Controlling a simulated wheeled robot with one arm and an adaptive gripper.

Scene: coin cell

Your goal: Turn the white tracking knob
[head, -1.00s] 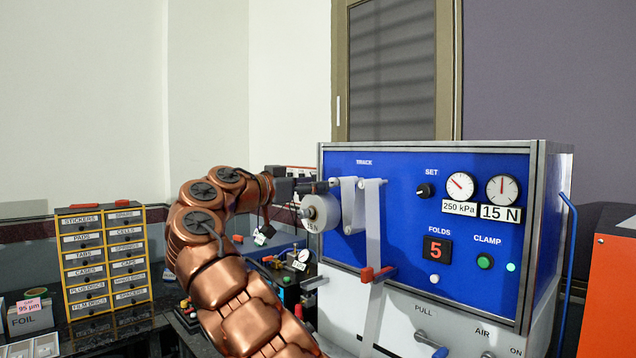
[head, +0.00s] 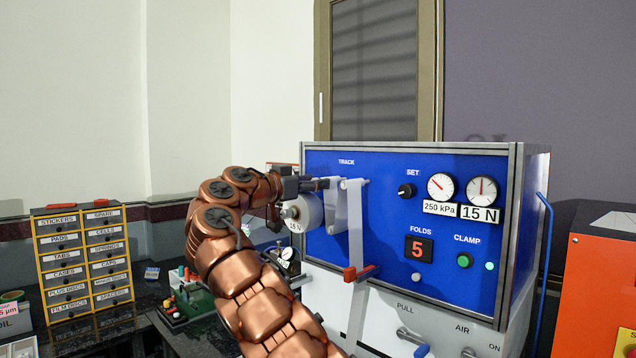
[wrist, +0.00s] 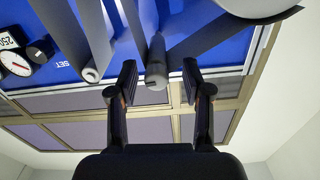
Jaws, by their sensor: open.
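The white tracking knob (wrist: 156,72) appears in the wrist view as a pale grey cylinder with a dark mark on its end face. It sticks out from the blue panel. My gripper (wrist: 160,78) is open, with one finger on each side of the knob's end; contact is not clear. In the head view my gripper (head: 318,184) is level with the upper rollers, below the TRACK label, left of the white strip. There the knob is largely hidden by the gripper and cannot be told surely from the rollers.
A white film roll (head: 304,212) sits just below my gripper. A white strip (head: 356,235) hangs down past a red-ended bar (head: 358,272). The SET knob (head: 406,190) and two gauges are farther right. A drawer cabinet (head: 84,262) stands at left.

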